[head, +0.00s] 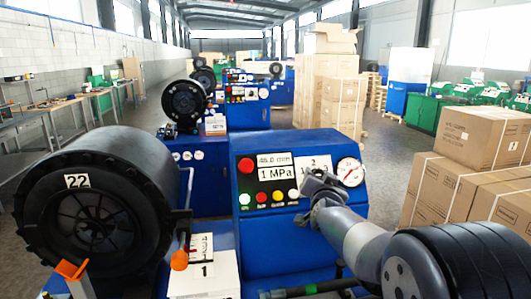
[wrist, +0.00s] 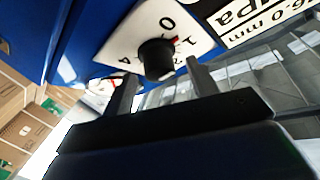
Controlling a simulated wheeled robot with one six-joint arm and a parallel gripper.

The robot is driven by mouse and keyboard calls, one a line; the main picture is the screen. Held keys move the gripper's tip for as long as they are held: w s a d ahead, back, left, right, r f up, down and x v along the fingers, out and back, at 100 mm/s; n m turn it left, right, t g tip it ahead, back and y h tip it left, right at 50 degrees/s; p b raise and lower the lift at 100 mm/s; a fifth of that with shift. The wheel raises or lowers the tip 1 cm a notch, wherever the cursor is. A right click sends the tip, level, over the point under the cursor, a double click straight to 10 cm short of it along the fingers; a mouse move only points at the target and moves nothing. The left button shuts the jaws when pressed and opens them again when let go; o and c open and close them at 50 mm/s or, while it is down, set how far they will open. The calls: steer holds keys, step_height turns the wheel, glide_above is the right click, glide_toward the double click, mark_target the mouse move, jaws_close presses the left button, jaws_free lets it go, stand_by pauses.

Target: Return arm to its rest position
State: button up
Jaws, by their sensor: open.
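My gripper (head: 318,183) is in front of the blue control panel (head: 262,150) of the nearest crimper. In the wrist view, its two fingers (wrist: 161,72) are open and apart, with nothing clamped between them. A black rotary knob (wrist: 156,58) on a white numbered dial plate (wrist: 120,50) lies just past the fingertips. The knob's pointer is near the 1. I cannot tell whether a fingertip touches it. In the head view, the dial plate (head: 316,163) shows above my gripper, which hides the knob.
The panel has a display (head: 275,165) reading 46.0 mm and 1 MPa, a pressure gauge (head: 350,171) and a row of coloured buttons (head: 276,197). A large black crimp head (head: 95,200) is at left. Cardboard boxes (head: 470,190) stand at right, with grey floor beyond the panel.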

steer(key=shift+w+d, duration=0.1)
steer(key=shift+w, duration=0.65)
steer(key=shift+f, duration=0.15)
steer(key=shift+s+n, duration=0.2)
steer(key=shift+n, duration=0.3)
steer(key=shift+y, duration=0.4)
steer(key=shift+n+y, duration=0.3)
steer(key=shift+n, duration=0.4)
steer(key=shift+d+t+p, duration=0.1)
steer(key=shift+t+p, duration=0.2)
steer(key=shift+p, duration=0.05)
steer(key=n+y+p, duration=0.1)
steer(key=p, duration=0.1)
steer(key=n+y+p, duration=0.1)
steer(key=n+p, duration=0.1)
steer(key=n+y+p, duration=0.1)
steer(key=n+p, duration=0.1)
steer(key=shift+d+r+p, duration=0.1)
steer(key=shift+r+p, duration=0.2)
steer(key=s+d+b, duration=0.2)
steer(key=s+b, duration=0.1)
steer(key=s, duration=0.6)
steer(key=shift+s+f+n, duration=0.2)
steer(key=shift+s+n, duration=0.1)
steer(key=shift+s, duration=0.05)
